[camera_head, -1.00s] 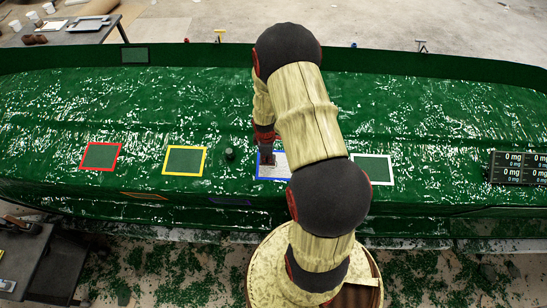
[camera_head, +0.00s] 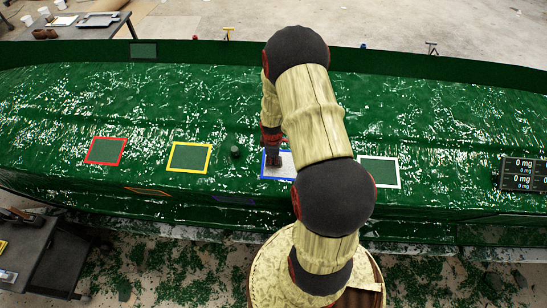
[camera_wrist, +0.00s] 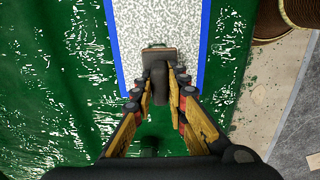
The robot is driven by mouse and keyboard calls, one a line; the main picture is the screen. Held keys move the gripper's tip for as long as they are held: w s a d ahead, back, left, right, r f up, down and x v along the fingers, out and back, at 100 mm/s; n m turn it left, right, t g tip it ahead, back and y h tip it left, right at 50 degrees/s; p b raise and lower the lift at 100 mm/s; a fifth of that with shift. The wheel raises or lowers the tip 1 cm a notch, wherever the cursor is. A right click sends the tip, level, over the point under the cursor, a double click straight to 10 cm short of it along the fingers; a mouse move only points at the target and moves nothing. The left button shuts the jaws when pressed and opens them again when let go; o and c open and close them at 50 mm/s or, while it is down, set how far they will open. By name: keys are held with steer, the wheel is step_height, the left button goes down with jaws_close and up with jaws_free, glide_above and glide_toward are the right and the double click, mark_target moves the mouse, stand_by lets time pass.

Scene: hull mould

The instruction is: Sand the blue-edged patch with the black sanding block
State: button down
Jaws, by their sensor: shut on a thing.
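The blue-edged patch (camera_wrist: 160,22) shows a speckled grey-white surface between two blue edges in the wrist view. In the head view its blue border (camera_head: 277,179) shows left of my arm, which hides its right part. My gripper (camera_wrist: 160,86) is shut on the upright grip of the black sanding block (camera_wrist: 155,52), whose dark, brownish base lies over the patch between the blue edges. I cannot tell whether the base presses on the surface. In the head view my gripper (camera_head: 273,158) points down over the patch, and the block is hard to make out.
The green hull mould fills the middle. Red-edged (camera_head: 105,151), yellow-edged (camera_head: 189,157) and white-edged (camera_head: 379,171) patches lie along it. A small dark green knob (camera_head: 235,152) stands left of the blue patch. A display (camera_head: 522,174) stands at right. Tables (camera_head: 30,265) stand at left.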

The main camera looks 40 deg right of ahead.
steer(key=shift+f+b, duration=0.35)
steer(key=shift+f, duration=0.3)
stand_by(0.5)
steer(key=shift+d, duration=0.1)
steer(key=shift+s+d+p, duration=0.95)
steer(key=shift+s+d, duration=0.3)
steer(key=shift+s, duration=0.3)
step_height(320, 180, up, 7)
steer(key=p, duration=0.5)
steer(key=shift+s+a+p, duration=0.3)
steer(key=shift+a, duration=0.1)
